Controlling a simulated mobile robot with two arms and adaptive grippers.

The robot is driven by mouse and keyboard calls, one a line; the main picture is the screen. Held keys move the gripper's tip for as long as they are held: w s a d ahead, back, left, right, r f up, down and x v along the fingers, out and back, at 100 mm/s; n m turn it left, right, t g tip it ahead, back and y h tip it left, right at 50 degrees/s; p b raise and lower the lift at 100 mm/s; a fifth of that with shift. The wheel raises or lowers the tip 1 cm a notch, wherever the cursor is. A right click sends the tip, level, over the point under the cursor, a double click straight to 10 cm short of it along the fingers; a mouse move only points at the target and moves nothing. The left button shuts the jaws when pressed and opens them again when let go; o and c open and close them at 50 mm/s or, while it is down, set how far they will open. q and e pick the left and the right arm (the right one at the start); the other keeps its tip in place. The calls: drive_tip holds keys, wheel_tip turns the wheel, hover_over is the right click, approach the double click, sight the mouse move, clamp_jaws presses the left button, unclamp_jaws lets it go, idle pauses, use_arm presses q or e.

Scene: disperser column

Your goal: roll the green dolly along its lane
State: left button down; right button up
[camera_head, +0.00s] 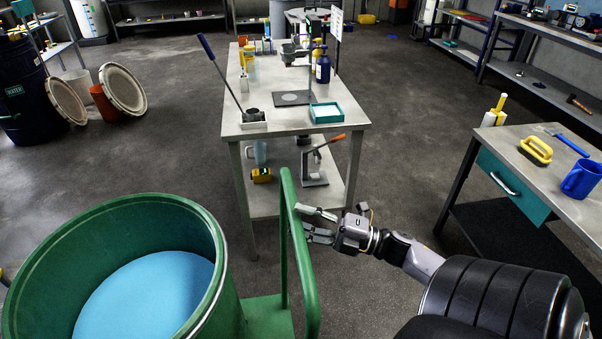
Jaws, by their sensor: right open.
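The green dolly (268,318) stands at the bottom centre, with an upright green tubular handle (304,262) on its right side. A large green drum (222,290) holding light blue contents (150,295) is at its left; its base is out of frame. My right gripper (304,222) comes in from the right with its fingers open at the dolly's handle. The fingertips reach the handle bar; I cannot tell whether they touch it. My left gripper is not in view. No lane marking is clear on the floor.
A workbench (345,118) with bottles, a teal tray (327,112) and tools stands just ahead of the dolly. A side table (570,190) with a blue mug (582,178) is at right. Dark barrel (30,95) and lids stand at left. Floor (140,165) between is clear.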

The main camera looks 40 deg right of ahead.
drive_tip(key=v, duration=1.1)
drive_tip(key=shift+s, duration=0.15)
drive_tip(key=shift+d+r, duration=0.1)
